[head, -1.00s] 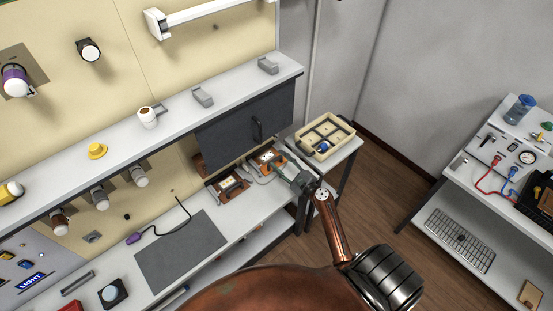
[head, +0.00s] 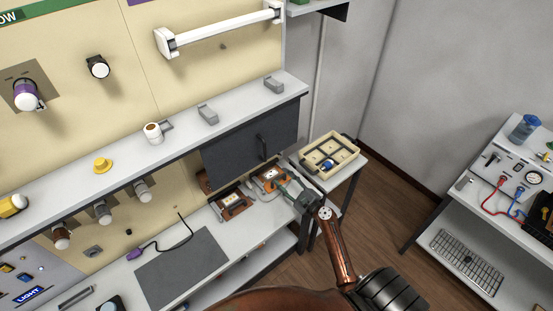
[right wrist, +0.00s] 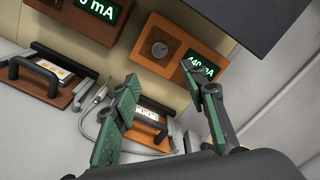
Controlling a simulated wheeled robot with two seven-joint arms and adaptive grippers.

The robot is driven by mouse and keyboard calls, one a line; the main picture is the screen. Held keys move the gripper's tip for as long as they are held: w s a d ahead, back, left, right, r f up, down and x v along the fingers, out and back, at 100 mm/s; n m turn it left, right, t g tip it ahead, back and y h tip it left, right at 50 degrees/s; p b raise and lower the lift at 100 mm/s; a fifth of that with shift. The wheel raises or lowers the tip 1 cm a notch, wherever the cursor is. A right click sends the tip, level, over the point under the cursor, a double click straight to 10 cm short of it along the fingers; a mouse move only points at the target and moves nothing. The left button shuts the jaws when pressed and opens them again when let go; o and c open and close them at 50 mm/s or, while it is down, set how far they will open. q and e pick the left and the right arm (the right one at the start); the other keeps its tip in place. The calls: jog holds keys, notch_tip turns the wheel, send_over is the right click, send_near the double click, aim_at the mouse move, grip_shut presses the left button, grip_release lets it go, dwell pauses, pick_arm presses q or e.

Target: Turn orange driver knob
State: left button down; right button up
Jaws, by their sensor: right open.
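An orange-brown driver box (right wrist: 182,42) shows in the right wrist view, with a round grey knob (right wrist: 160,48) on its front and a green-lit mA display (right wrist: 201,67). My right gripper (right wrist: 162,76) is open. Its green fingers are spread in front of the box, apart from the knob, with nothing between them. In the head view my right gripper (head: 289,188) reaches over the bench near the right-hand orange fixture (head: 267,176); the knob cannot be made out there. A second driver box (right wrist: 84,22) with a mA display is partly visible in the wrist view. My left gripper is not in view.
Brown fixtures with black handles and LED strips (right wrist: 54,72) sit on the bench under the boxes. A dark cabinet (head: 238,148) overhangs the work spot. A cream tray (head: 343,146) stands on the side table at the right. A dark mat (head: 182,268) lies on the bench.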

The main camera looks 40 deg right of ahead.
jog(key=w+d+f+n+g+b, duration=0.1)
jog(key=w+d+f+n+b, duration=0.15)
jog(key=n+b, duration=0.85)
jog(key=w+a+r+n+b, duration=0.1)
jog(key=w+a+n+b, duration=0.1)
jog(key=w+n, duration=0.3)
jog(key=w+a+r+n+t+b, duration=0.1)
jog(key=w+n, duration=0.4)
jog(key=n, duration=0.5)
jog(key=shift+w+a+r+n+b, duration=0.3)
jog(key=shift+a+r+b, duration=0.1)
jog(key=shift+b, duration=0.15)
jog(key=shift+c, duration=0.5)
grip_shut()
